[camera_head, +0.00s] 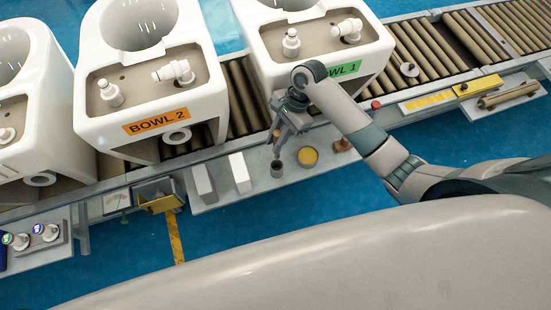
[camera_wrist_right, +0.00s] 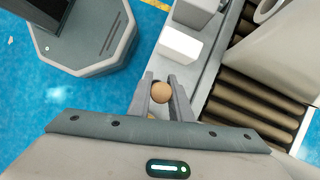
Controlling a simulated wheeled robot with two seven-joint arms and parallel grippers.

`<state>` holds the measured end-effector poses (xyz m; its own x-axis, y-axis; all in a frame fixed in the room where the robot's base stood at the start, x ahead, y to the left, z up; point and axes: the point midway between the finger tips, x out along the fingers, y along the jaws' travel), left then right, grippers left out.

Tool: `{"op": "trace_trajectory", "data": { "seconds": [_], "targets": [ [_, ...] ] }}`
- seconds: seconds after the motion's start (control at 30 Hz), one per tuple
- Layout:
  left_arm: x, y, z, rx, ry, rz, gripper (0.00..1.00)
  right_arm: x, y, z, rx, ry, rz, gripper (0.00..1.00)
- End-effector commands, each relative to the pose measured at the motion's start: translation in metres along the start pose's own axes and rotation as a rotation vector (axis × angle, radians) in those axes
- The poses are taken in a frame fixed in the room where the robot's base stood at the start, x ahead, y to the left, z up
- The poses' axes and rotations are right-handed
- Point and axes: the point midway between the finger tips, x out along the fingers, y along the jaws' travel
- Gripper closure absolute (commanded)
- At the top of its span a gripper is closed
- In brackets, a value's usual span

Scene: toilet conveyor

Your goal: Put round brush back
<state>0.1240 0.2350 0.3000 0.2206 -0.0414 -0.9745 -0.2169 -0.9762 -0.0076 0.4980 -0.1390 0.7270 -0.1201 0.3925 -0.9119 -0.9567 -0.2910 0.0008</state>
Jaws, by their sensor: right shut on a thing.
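My right gripper (camera_head: 277,136) is above the grey side shelf in front of the toilet marked BOWL 1. It is shut on the round brush, whose brown handle (camera_head: 275,137) shows between the fingers. In the right wrist view, the round wooden end of the brush (camera_wrist_right: 161,91) sits between the two fingers (camera_wrist_right: 163,97). The brush's lower part is hard to make out. A small dark grey cup (camera_head: 277,170) stands on the shelf just below the gripper; I cannot tell whether the brush touches it. My left gripper is not in view.
The shelf (camera_head: 225,199) also holds a white block (camera_head: 240,173), a grey block (camera_head: 203,183), a round yellow tin (camera_head: 307,157) and a brown wooden item (camera_head: 342,145). White toilets, including BOWL 1 (camera_head: 320,50) and BOWL 2 (camera_head: 155,85), stand on the roller conveyor (camera_head: 425,45) behind.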

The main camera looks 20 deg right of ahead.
Motion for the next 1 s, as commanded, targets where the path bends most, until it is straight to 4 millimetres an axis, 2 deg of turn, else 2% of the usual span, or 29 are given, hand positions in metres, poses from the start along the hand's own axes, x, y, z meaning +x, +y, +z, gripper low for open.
{"op": "trace_trajectory", "data": {
  "seconds": [0.2, 0.4, 0.53, 0.87, 1.0],
  "targets": [
    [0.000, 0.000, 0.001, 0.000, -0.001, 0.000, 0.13, 0.046, 0.001, -0.020, 0.003, 0.000, 0.003, 1.00],
    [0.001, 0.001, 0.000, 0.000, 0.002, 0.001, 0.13, 0.078, 0.000, -0.035, 0.002, 0.000, 0.002, 1.00],
    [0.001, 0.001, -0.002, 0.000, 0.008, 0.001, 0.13, 0.087, 0.000, -0.039, 0.000, 0.000, 0.000, 1.00],
    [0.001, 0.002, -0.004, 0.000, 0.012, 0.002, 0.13, 0.089, -0.001, -0.040, 0.000, 0.000, -0.001, 1.00],
    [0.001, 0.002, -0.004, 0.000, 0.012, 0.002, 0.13, 0.095, 0.000, -0.043, 0.001, 0.000, 0.000, 1.00]
  ]
}}
